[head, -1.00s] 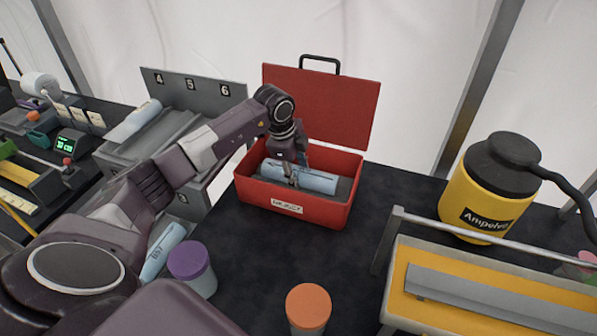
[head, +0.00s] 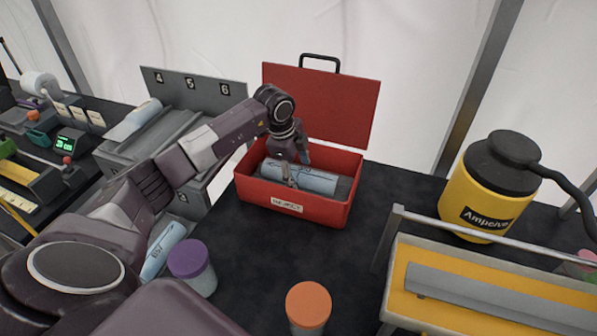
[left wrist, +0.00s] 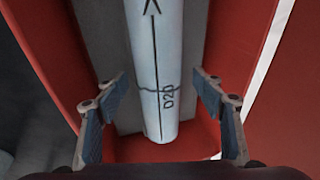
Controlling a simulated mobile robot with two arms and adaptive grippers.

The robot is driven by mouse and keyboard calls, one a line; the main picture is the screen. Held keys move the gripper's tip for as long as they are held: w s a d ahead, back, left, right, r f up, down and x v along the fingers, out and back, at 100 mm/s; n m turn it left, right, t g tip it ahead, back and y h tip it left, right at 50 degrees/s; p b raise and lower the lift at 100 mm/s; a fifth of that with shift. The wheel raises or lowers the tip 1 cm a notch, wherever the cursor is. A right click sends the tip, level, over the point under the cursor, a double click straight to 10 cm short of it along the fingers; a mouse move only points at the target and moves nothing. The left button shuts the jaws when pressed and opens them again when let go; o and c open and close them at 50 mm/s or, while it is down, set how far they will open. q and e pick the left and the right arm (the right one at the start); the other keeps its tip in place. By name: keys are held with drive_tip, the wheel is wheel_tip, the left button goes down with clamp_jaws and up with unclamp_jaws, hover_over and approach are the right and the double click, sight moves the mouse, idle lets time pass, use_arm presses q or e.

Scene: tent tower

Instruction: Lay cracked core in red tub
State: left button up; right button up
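The red tub (head: 325,215) is an open box with a raised lid, standing on the dark table. A pale blue core (head: 318,183) lies inside it on a grey lining. My left gripper (head: 298,172) is down in the tub over the core. In the left wrist view its fingers (left wrist: 163,112) stand on both sides of the core, with gaps to it. My right gripper is not in view.
The tub's raised lid (head: 320,105) stands behind my gripper. A purple-capped jar (head: 190,262), an orange-capped jar (head: 308,305) and another core (head: 160,252) are in front. A yellow canister (head: 485,200) and a yellow tray (head: 402,280) are at right. A numbered rack (head: 200,90) is at left.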

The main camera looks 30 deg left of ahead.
use_arm(q)
drive_tip(key=shift+s+f, duration=0.1)
drive_tip(key=shift+f, duration=0.05)
drive_tip(key=v, duration=1.2)
idle(0.5)
